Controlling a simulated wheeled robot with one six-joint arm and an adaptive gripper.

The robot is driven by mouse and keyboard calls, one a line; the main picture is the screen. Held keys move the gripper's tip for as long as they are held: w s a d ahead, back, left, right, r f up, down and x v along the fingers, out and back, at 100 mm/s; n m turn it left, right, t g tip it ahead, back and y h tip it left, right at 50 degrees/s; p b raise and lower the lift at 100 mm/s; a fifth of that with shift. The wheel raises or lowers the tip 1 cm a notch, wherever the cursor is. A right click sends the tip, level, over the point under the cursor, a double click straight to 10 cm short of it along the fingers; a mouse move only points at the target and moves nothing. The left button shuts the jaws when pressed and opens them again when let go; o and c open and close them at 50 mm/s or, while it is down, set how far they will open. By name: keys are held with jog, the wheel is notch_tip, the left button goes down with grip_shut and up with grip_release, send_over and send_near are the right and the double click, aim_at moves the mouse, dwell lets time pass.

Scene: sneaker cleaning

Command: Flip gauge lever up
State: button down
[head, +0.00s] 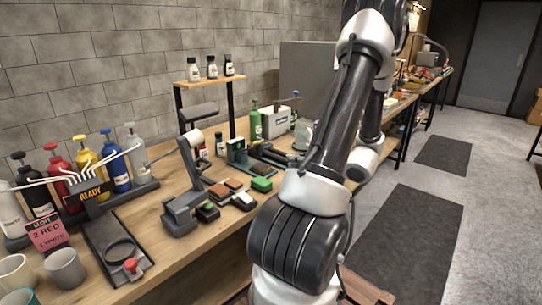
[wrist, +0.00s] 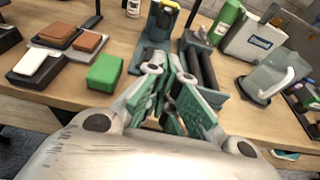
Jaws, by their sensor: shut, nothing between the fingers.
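A teal upright fixture with a dark face (head: 237,152) stands on the bench behind the small blocks. In the wrist view the teal fixture (wrist: 146,58) has a yellow and dark top and stands just beyond my fingertips. I cannot make out for certain which part is the gauge lever. My gripper (wrist: 168,66) is shut and empty, over the bench between the green block and a dark twin-roller piece (wrist: 200,70). I cannot tell whether the fingertips touch the fixture. In the head view my arm hides the gripper.
A green block (wrist: 104,73) and brown and white blocks lie to the left. A white box (wrist: 255,40), a green bottle (wrist: 228,17) and a clear jug (wrist: 268,77) stand to the right. Several pump bottles (head: 88,160) line the bench's left end.

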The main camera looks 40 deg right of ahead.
jog(key=x, duration=0.9)
jog(key=shift+w+a, duration=0.1)
jog(key=shift+a, duration=0.1)
jog(key=shift+w+r, duration=1.1)
jog(key=shift+r, duration=0.1)
jog(key=shift+w+r, duration=0.25)
jog(key=shift+r, duration=0.15)
jog(key=shift+r, duration=0.15)
